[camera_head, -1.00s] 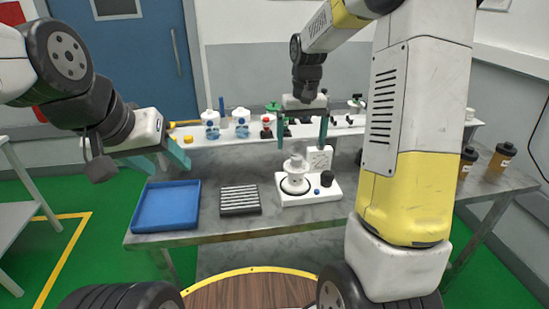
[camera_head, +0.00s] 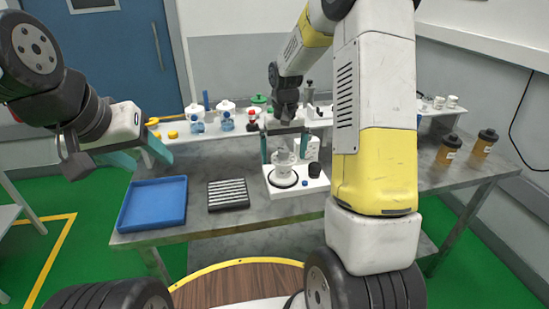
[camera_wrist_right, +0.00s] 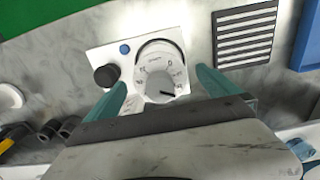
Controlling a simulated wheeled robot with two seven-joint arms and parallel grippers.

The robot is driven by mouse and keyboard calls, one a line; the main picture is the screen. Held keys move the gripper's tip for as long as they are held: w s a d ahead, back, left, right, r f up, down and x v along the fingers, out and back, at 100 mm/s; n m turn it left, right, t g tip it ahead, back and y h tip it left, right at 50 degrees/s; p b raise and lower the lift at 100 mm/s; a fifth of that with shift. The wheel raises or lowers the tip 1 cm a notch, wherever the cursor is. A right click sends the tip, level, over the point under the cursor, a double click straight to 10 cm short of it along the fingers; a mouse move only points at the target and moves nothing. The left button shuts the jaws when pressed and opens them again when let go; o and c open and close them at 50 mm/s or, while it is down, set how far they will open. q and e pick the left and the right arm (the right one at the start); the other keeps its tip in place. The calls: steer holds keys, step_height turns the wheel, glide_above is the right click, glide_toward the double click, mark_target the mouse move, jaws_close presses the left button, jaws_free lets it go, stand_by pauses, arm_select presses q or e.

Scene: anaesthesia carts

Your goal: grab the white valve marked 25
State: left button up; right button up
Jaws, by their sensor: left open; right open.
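A white round valve (camera_head: 284,172) with a printed dial stands on a white base unit (camera_head: 312,186) on the steel table. In the right wrist view its dial face (camera_wrist_right: 160,84) shows small numbers, and I cannot clearly read a 25. My right gripper (camera_head: 284,160) is open above the base unit, with one teal finger on each side of the valve's upper part. In the right wrist view the right gripper (camera_wrist_right: 160,80) has the dial between its fingers, with gaps visible. My left gripper (camera_head: 147,160) is open and empty, to the left above the table.
The base unit also carries a black knob (camera_head: 316,170) and a blue button (camera_head: 305,183). A black slotted block (camera_head: 228,195) and a blue tray (camera_head: 152,204) lie to the left. Blue-labelled jars (camera_head: 227,116) stand on the shelf behind. Brown bottles (camera_head: 448,149) stand at right.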

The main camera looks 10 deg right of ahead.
steer(key=c, duration=2.1)
steer(key=shift+c, duration=0.4)
steer(key=shift+r, duration=0.15)
